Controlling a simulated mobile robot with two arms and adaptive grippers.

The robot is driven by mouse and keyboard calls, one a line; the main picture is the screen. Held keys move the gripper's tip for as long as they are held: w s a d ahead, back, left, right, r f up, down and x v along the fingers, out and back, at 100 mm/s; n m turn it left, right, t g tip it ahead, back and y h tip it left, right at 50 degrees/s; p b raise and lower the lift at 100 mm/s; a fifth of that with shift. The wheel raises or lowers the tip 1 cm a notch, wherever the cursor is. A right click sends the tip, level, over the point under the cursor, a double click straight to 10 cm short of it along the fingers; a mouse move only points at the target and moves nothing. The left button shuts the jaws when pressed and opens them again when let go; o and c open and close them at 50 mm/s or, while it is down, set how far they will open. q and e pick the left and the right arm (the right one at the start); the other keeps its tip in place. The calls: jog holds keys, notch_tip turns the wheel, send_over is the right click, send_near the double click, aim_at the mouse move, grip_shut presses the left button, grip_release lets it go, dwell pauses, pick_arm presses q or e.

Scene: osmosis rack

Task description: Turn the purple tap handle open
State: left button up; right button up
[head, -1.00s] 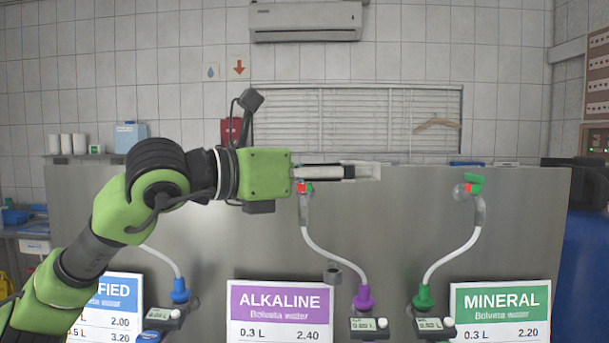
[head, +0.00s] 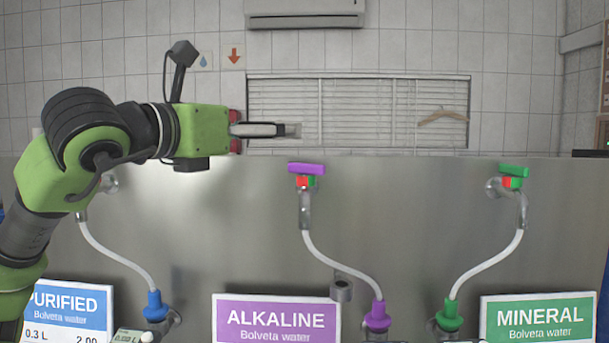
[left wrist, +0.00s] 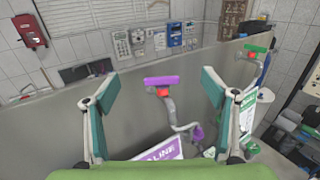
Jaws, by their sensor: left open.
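The purple tap handle (head: 306,169) is a flat bar lying level, crosswise on top of its tap, with a red and green marker below it. A white hose runs from this tap to a purple nozzle (head: 378,314). My left gripper (head: 288,130) is open and empty, pointing right, up and left of the handle in the head view. In the left wrist view the purple handle (left wrist: 161,81) appears between the two spread fingers, ahead of them and apart from both. My right gripper is in neither view.
A steel panel (head: 410,225) carries the taps. A green tap handle (head: 514,171) is to the right. Signs for purified (head: 62,310), alkaline (head: 275,318) and mineral water (head: 538,317) stand below. A red box (left wrist: 31,31) hangs on the tiled wall.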

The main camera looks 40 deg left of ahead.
pick_arm(q)
jog(key=b, duration=0.6)
send_near(304, 165)
jog(key=s, duration=0.3)
jog(key=w+p, duration=0.2)
jog(key=w, duration=0.2)
jog(key=w+a+p, duration=0.1)
jog(key=w+p, duration=0.5)
jog(key=w, duration=0.1)
jog(key=shift+w+a+r, duration=0.3)
jog(key=shift+r, duration=0.05)
jog(key=shift+w+f+p, duration=0.1)
jog(key=shift+w+p, duration=0.4)
jog(key=shift+w, duration=0.2)
jog(key=shift+w+a+f, duration=0.15)
jog(key=shift+w, duration=0.15)
jog(key=shift+c, duration=0.4)
jog(key=shift+s, duration=0.1)
jog(key=c, duration=1)
